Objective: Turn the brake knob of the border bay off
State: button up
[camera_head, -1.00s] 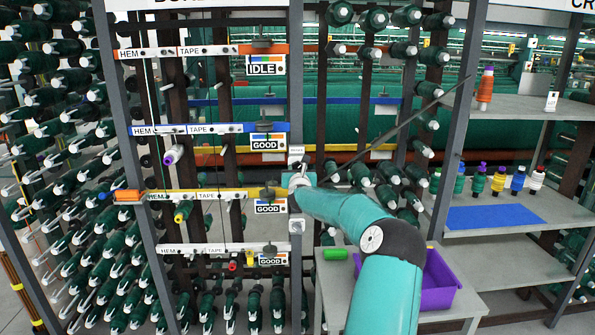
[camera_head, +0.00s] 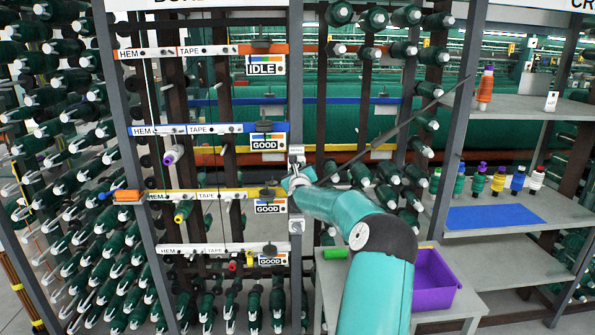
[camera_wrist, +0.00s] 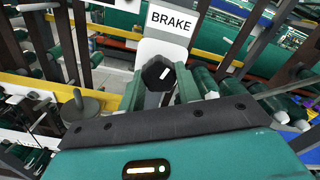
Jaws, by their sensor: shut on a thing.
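The brake knob (camera_wrist: 157,72) is a black, six-sided knob with a short white mark that slants in the wrist view. It sits on a pale plate under a white BRAKE label (camera_wrist: 171,22). My gripper (camera_wrist: 160,84) has one teal finger on each side of the knob and is shut on it. In the head view my gripper (camera_head: 297,179) is at the grey post of the border bay (camera_head: 296,90), at about the height of the yellow rail, and hides the knob.
The bay's rails carry HEM and TAPE labels, with one IDLE sign (camera_head: 262,66) and GOOD signs (camera_head: 268,142) below. A lower grey box (camera_head: 296,226) sits on the post. A purple bin (camera_head: 434,282) and green spool (camera_head: 335,253) are on the table at right.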

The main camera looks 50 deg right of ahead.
jog(key=shift+r+n, duration=0.2)
jog(key=shift+n, duration=15)
jog(key=o, duration=1)
jog(key=shift+c, duration=0.2)
jog(key=shift+a, duration=0.1)
